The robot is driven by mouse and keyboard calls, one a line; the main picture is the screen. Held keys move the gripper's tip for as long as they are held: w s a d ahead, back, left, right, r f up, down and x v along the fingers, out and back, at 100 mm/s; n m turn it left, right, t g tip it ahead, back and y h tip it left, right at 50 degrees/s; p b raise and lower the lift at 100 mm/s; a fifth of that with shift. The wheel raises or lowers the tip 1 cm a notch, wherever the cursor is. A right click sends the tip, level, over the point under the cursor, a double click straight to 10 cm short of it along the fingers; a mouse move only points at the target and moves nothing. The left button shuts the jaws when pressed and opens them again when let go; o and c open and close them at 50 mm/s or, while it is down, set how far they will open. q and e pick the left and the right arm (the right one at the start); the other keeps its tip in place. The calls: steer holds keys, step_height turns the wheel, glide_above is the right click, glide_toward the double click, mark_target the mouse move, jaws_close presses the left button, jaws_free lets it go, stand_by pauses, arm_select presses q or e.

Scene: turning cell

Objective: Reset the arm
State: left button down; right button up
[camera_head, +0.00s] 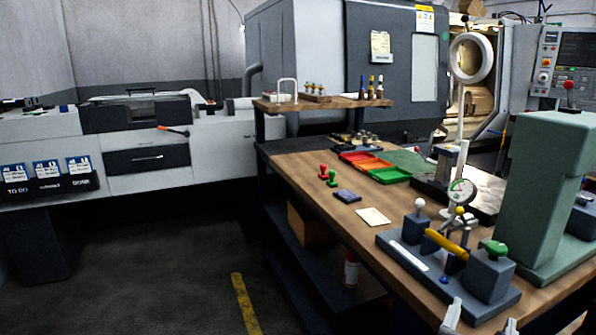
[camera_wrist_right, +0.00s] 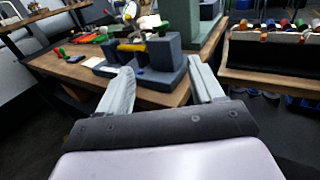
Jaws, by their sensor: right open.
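My right gripper (camera_head: 480,322) shows at the bottom right edge of the head view, only its fingertips in frame. In the right wrist view my right gripper (camera_wrist_right: 160,88) is open, its two pale fingers wide apart with nothing between them. It is in front of the workbench (camera_head: 316,218), near the edge, close to the dark gauge fixture (camera_head: 405,262). The fixture carries a round dial gauge (camera_head: 461,191), a yellow bar and a green knob. It also shows beyond the fingers in the right wrist view (camera_wrist_right: 164,53). My left gripper is not in either view.
A green press-like column (camera_head: 543,190) stands at the bench's right. Red and green trays (camera_head: 390,175), two small stamps and a paper note (camera_head: 373,217) lie on the bench. A rack with several coloured items (camera_wrist_right: 270,52) stands right in the wrist view. Floor at left is clear.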

steer(key=a+f+m+g+y, duration=0.15)
steer(key=f+m+y, duration=0.25)
steer(key=f, duration=0.5)
steer(key=a+f+m+g+y, duration=0.1)
steer(key=a+f+m+y, duration=0.25)
steer(key=f, duration=0.55)
steer(key=s+f+m+g+y, duration=0.1)
steer(key=s+f+m+y, duration=0.4)
steer(key=s+f+m, duration=0.7)
steer(key=m, duration=0.6)
steer(key=shift+s+f+m, duration=0.35)
steer(key=shift+f, duration=0.05)
